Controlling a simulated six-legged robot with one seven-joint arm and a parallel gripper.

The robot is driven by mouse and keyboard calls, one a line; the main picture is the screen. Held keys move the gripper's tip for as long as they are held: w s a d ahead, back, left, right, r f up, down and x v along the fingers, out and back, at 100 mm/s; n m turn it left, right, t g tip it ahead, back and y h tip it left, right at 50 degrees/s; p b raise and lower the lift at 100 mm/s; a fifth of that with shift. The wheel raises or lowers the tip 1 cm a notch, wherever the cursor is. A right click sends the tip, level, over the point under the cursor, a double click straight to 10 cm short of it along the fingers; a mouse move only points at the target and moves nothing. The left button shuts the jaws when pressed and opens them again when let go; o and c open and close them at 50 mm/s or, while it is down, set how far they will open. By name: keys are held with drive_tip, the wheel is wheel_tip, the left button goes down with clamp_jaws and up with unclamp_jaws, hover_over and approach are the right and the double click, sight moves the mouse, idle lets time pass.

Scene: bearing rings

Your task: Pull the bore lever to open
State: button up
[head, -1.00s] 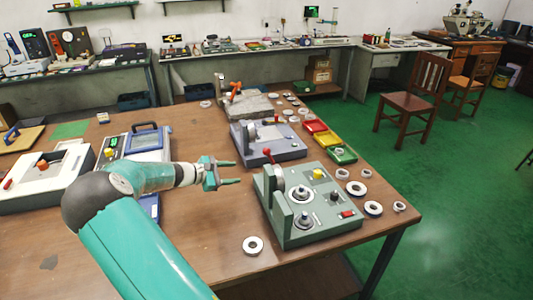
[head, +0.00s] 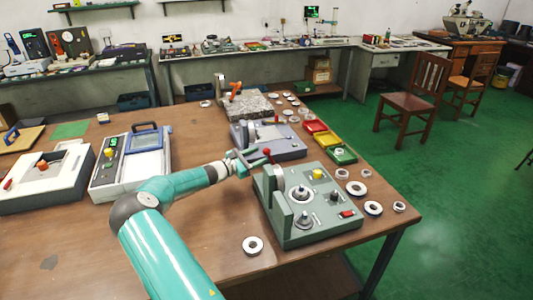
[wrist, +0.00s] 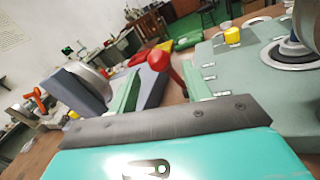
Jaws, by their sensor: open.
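The bore lever is a short lever with a red ball knob (head: 267,152) at the back left of the green-grey bore gauge unit (head: 325,215). My gripper (head: 256,158) is at the knob from the left, with its jaws open. In the wrist view the red knob (wrist: 158,61) and its red stem lie between the two green fingers of my gripper (wrist: 160,82). I see a gap on both sides, and cannot tell whether a finger touches the stem. The lever's foot is hidden in the wrist view.
A blue-grey unit (head: 290,147) stands just behind the knob. Red, yellow and green trays (head: 343,157) lie to the right of it. Loose rings, one at the front (head: 252,245), lie on the brown table (head: 200,255). A white-blue instrument (head: 130,165) stands left.

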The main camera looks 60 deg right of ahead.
sight(267, 152)
drive_tip(key=x, duration=0.5)
drive_tip(key=shift+c, duration=0.4)
clamp_jaws()
